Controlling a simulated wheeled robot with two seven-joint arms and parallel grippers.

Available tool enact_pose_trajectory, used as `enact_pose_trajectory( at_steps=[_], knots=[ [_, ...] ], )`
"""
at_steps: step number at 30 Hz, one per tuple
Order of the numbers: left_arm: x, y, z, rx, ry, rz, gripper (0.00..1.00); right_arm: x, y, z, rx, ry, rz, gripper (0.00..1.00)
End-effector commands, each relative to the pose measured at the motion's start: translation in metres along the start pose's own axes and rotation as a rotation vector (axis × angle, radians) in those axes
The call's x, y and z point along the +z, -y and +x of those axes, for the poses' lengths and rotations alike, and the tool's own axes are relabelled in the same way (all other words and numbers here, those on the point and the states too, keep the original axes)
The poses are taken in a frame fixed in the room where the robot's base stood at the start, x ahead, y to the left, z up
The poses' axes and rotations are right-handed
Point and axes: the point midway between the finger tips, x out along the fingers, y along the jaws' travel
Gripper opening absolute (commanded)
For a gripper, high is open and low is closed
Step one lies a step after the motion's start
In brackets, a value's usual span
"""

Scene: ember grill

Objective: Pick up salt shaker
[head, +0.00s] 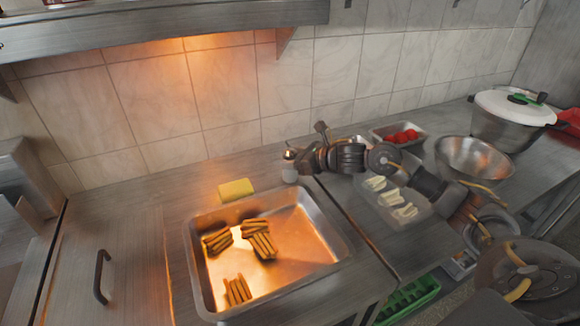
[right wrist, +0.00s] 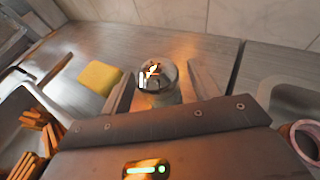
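The salt shaker (head: 290,173) stands upright on the steel counter by the tiled wall, just behind the tray. It is small, with a clear body and a metal top. In the right wrist view the shaker (right wrist: 158,84) sits between the two fingers, with a gap on each side. My right gripper (head: 304,160) reaches in from the right in the head view and is open around it. In the right wrist view the gripper (right wrist: 162,92) hides the shaker's lower part. My left gripper is not in view.
A yellow sponge-like block (head: 236,190) lies left of the shaker. A steel tray (head: 341,242) holds several brown stick bundles. To the right are a container of pale pieces (head: 392,197), a tray of red items (head: 402,136), a metal bowl (head: 474,158) and a lidded pot (head: 506,128).

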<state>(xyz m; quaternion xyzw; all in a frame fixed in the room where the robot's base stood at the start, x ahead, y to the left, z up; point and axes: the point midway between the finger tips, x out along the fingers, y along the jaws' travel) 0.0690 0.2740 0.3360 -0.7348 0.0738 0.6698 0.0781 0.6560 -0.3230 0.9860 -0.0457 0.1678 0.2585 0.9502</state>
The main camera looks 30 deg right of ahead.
Motion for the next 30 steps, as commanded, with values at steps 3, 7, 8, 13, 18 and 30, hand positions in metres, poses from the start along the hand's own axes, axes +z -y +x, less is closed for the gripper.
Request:
enact_pose_trajectory(
  at_steps=[3, 7, 8, 13, 18, 30],
  knots=[
    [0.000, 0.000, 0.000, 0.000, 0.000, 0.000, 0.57, 0.000, 0.000, 0.000, 0.000, 0.000, 0.000, 0.45],
    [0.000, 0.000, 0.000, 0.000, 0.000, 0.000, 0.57, 0.000, 0.000, 0.000, 0.000, 0.000, 0.000, 0.28],
    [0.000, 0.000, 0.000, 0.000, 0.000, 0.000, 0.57, 0.000, 0.000, 0.000, 0.000, 0.000, 0.000, 0.24],
    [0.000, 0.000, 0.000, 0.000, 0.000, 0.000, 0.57, 0.001, 0.000, -0.001, 0.000, 0.002, 0.000, 0.13],
    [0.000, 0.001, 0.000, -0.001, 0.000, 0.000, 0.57, 0.002, 0.000, -0.001, 0.000, 0.002, -0.001, 0.13],
    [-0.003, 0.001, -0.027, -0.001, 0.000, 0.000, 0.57, 0.048, 0.002, -0.022, -0.006, 0.004, 0.000, 0.13]
  ],
)
